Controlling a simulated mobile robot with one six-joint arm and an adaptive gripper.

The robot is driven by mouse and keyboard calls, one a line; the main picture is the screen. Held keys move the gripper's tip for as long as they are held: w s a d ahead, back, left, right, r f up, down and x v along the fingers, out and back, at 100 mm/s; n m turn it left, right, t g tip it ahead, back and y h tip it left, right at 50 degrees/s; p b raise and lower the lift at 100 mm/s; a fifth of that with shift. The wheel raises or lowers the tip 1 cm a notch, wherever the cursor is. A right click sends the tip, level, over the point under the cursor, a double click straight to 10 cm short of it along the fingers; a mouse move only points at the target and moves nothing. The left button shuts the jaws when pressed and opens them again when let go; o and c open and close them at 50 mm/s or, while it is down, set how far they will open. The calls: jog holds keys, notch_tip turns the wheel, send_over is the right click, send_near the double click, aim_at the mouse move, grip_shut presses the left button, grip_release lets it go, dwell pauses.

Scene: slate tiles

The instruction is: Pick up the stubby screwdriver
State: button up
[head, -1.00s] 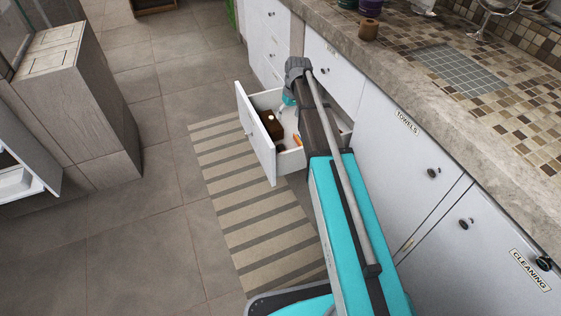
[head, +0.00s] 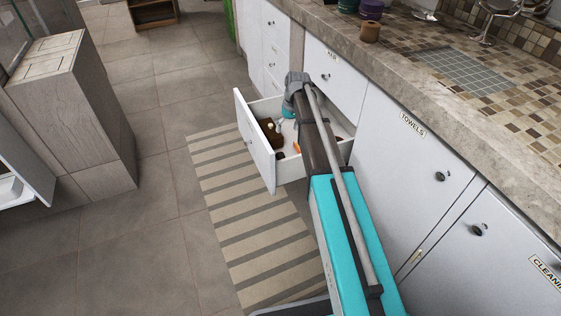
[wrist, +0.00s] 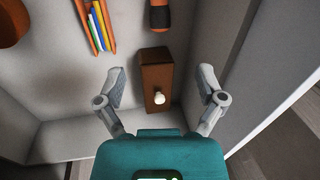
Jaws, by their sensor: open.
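An orange-and-black thing (wrist: 159,15), which looks like the handle of the stubby screwdriver, lies in the open drawer at the top edge of the wrist view and is partly cut off. My gripper (wrist: 163,74) is open and empty, its fingers spread inside the drawer. A brown box with a white knob (wrist: 155,75) is between the fingers in the picture; I cannot tell how far below them it is. The orange-and-black thing is beyond the fingertips. In the head view my arm hides the fingers and part of the drawer.
The white drawer (head: 254,138) has walls close around my gripper. An orange tray (wrist: 96,22) with several coloured pens lies at upper left, and a brownish-orange round thing (wrist: 12,22) is in the corner. The counter (head: 400,85) runs along the right; a striped rug (head: 245,215) covers the floor.

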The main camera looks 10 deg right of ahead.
aim_at(281, 153)
jog(key=shift+s+a+f+b, duration=0.1)
jog(key=shift+a+f+b, duration=0.15)
jog(key=shift+f+b, duration=1.1)
jog(key=shift+a+f+b, duration=0.3)
jog(key=shift+f+b, duration=1)
jog(key=shift+f, duration=0.1)
jog(key=shift+s+a+f+b, duration=0.1)
jog(key=shift+a+f+b, duration=0.15)
jog(key=shift+f+b, duration=1.1)
jog(key=shift+a+f+b, duration=0.25)
jog(key=shift+f+b, duration=1.05)
jog(key=shift+a+f+b, duration=0.25)
jog(key=shift+f+b, duration=1)
jog(key=shift+f, duration=0.05)
grip_shut()
jog(key=shift+r, duration=0.25)
notch_tip(281, 153, up, 10)
jog(key=p, duration=1)
jog(key=shift+f, duration=0.2)
